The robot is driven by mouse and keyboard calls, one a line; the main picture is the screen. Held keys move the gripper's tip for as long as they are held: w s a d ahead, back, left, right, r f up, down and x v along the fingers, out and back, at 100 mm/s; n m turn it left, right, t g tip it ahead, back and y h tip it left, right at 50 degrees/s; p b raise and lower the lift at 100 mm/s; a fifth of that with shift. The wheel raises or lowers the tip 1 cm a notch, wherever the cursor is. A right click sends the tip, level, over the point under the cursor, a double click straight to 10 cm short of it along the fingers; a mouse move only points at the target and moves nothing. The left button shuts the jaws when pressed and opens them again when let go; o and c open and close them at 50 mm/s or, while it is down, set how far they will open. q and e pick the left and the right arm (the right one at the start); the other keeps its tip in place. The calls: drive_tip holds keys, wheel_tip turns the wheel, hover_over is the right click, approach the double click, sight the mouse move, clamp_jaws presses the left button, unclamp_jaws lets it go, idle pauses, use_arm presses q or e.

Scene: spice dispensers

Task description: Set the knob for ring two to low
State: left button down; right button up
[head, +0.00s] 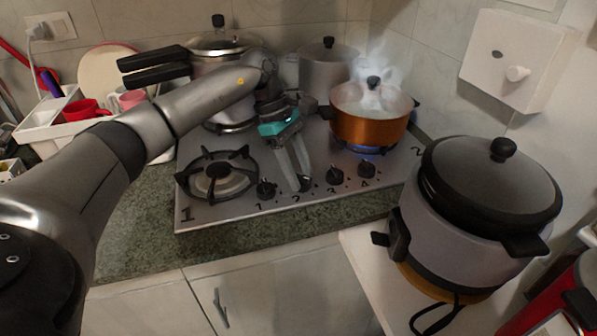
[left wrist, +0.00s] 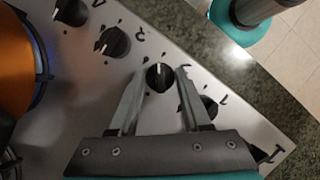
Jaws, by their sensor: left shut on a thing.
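The steel hob (head: 225,205) has a row of black knobs along its front edge. My left gripper (head: 302,184) reaches down to the second knob from the left. In the left wrist view its two fingers stand on either side of that black knob (left wrist: 158,76), shut on it. The first knob (head: 265,189), third knob (head: 335,174) and fourth knob (head: 366,170) are free. A large "1" marks the left front ring (head: 217,171), and a large "2" is at the right edge near a lit ring. The held knob is mostly hidden in the head view.
A steaming copper pot (head: 371,118) stands over a blue flame at the right. A pressure cooker (head: 217,60) and grey pot (head: 327,68) stand at the back. A big lidded cooker (head: 488,190) is on the right counter. A white rack (head: 62,125) is at the left.

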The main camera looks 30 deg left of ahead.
use_arm(q)
drive_tip(key=shift+w+m+g, duration=0.1)
drive_tip(key=shift+m+g, duration=0.2)
drive_tip(key=shift+m, duration=0.7)
use_arm(e)
drive_tip(key=shift+w+d+f, duration=0.1)
drive_tip(key=shift+f, duration=0.15)
use_arm(q)
drive_tip(key=shift+m, duration=0.3)
use_arm(e)
drive_tip(key=shift+w+d, duration=0.15)
drive_tip(key=shift+w, duration=0.15)
use_arm(q)
drive_tip(key=shift+c, duration=1.8)
unclamp_jaws()
drive_tip(key=p+v, duration=0.2)
drive_tip(key=v, duration=1.3)
drive_tip(key=shift+w+p, duration=0.15)
drive_tip(key=shift+p, duration=0.15)
use_arm(e)
drive_tip(key=shift+s+a+r, duration=0.65)
drive_tip(key=shift+s+r, duration=0.05)
drive_tip(key=shift+s, duration=0.1)
drive_tip(key=shift+s+a+r, duration=0.6)
drive_tip(key=shift+s+r, duration=0.1)
drive_tip(key=shift+s, duration=0.1)
